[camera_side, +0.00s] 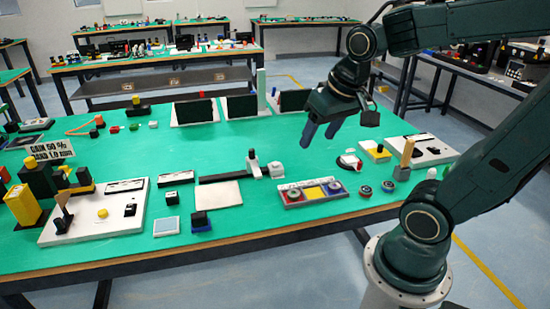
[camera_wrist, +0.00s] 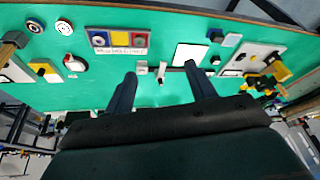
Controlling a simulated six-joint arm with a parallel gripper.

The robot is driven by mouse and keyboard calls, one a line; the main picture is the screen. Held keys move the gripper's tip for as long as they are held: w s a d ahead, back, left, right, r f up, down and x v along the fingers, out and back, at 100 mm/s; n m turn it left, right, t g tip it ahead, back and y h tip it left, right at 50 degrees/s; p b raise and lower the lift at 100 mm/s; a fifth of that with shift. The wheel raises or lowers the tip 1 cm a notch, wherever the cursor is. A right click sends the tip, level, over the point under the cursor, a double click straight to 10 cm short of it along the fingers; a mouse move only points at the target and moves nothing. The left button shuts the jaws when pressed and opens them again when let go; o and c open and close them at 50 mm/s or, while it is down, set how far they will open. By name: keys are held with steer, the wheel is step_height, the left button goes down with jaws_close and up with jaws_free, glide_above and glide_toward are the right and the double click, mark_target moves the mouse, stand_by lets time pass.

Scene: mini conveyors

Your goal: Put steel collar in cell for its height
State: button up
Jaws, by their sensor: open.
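Two small round ring-like pieces lie on the green table to the right of the tray in the side view, a left one (camera_side: 365,191) and a right one (camera_side: 388,186). They also show at the upper left of the wrist view; which is the steel collar I cannot tell. The grey tray (camera_side: 313,203) has a row of coloured cells with a yellow middle cell (camera_side: 314,192); round shapes show in its outer cells, too small to identify. My gripper (camera_side: 320,136) is open and empty, high above the table behind the tray. Its spread fingers (camera_wrist: 160,71) show in the wrist view.
A white round device with red (camera_side: 349,161) and a yellow-topped block (camera_side: 376,150) stand behind the rings. A grey post fixture (camera_side: 254,168) and a white plate (camera_side: 219,194) are left of the tray. Dark screens (camera_side: 242,106) stand along the back. Green table between is clear.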

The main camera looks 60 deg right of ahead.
steer(key=s+a+r+n+t+y, duration=0.1)
steer(key=s+a+r+n, duration=0.1)
steer(key=s+a+n, duration=0.2)
steer(key=shift+s+a+r+n+t, duration=0.15)
steer(key=shift+s+a+n+t, duration=0.2)
steer(key=shift+s+a, duration=0.5)
steer(key=shift+w+a, duration=0.1)
steer(key=shift+w, duration=0.05)
stand_by(0.6)
